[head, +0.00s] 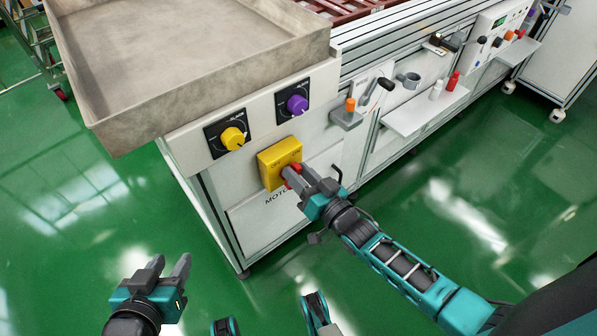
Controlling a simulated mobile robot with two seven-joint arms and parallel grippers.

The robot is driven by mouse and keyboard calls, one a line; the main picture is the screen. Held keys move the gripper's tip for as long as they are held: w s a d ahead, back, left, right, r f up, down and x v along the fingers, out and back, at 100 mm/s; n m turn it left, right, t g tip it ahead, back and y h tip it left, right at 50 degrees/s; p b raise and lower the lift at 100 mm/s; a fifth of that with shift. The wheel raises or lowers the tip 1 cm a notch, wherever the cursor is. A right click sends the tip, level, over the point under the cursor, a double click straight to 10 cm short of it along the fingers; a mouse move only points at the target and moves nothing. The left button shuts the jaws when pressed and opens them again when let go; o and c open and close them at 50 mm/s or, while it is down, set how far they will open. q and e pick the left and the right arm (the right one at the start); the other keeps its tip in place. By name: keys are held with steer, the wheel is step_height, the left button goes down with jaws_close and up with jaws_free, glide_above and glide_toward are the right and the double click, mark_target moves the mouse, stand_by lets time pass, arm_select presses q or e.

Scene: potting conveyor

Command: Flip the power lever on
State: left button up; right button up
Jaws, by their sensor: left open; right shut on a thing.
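A yellow box (273,160) with a red part (291,178) is mounted on the white front panel of the machine, above a label of which "MOTO" shows. My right gripper (298,173) reaches in from the lower right and is shut on the red part at the box. Its fingers hide much of that part, so its position cannot be told. My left gripper (170,267) is open and empty, above the green floor at the lower left, apart from the machine.
A yellow knob (233,138) and a purple knob (297,104) sit above the box. An orange-topped lever (350,105) and a black-handled lever (386,84) stand to the right. A large grey tray (190,45) overhangs the panel. The floor in front is clear.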

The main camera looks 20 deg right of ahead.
arm_select(q)
steer(key=shift+s+f, duration=0.15)
arm_select(e)
steer(key=shift+w+d+f+m, duration=0.1)
steer(key=shift+d+m, duration=0.05)
steer(key=shift+m, duration=0.95)
steer(key=o, duration=0.7)
arm_select(q)
steer(key=shift+r, duration=0.2)
steer(key=a+r+p, duration=0.1)
steer(key=p, duration=0.2)
steer(key=shift+s+r, duration=0.1)
steer(key=shift+s, duration=0.1)
arm_select(e)
steer(key=v, duration=1.3)
